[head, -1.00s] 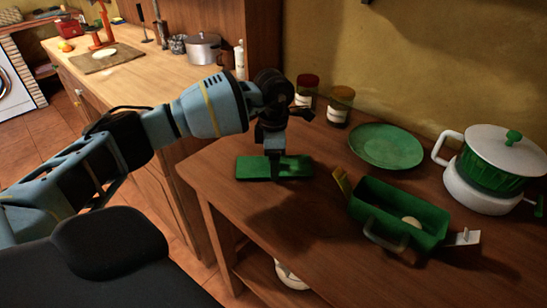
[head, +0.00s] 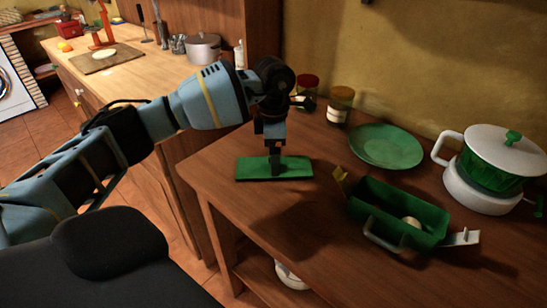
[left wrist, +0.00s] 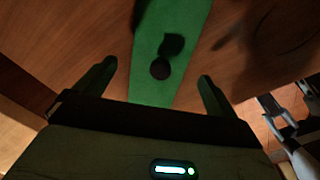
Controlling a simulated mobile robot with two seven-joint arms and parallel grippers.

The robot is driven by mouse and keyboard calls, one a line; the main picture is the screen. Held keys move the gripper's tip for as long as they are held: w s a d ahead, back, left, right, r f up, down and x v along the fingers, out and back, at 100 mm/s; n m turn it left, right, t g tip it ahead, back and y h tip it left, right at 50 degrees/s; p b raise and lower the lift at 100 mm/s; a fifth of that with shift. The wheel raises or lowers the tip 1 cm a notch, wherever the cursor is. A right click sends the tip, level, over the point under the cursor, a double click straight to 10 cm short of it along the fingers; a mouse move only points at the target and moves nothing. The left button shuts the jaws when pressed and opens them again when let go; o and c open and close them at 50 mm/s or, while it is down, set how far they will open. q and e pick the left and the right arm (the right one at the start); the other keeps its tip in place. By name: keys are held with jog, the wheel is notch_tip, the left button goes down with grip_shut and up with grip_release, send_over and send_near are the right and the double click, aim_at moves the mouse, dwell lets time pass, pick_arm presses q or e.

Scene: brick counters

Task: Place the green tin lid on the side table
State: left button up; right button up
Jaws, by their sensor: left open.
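The green tin lid (head: 248,169) is a flat green rectangle lying on the side table (head: 235,208), near its left end. In the left wrist view the lid (left wrist: 178,28) runs up between the fingers, with a dark round knob or its shadow on it. My left gripper (head: 275,172) points down just over the lid. It also shows in the left wrist view (left wrist: 156,75), its two fingers apart, one on each side of the lid. I cannot tell whether the fingers touch it. The right gripper is out of view.
The open green tin (head: 375,198) stands right of the lid with a pale round thing inside. A green plate (head: 386,146), two jars (head: 340,104) and a white-and-green pot (head: 490,155) are behind. A wooden counter (head: 160,75) is at the back left.

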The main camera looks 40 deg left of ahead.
pick_arm(q)
notch_tip(320, 180, up, 9)
jog(key=shift+r, duration=0.15)
dwell(0.5)
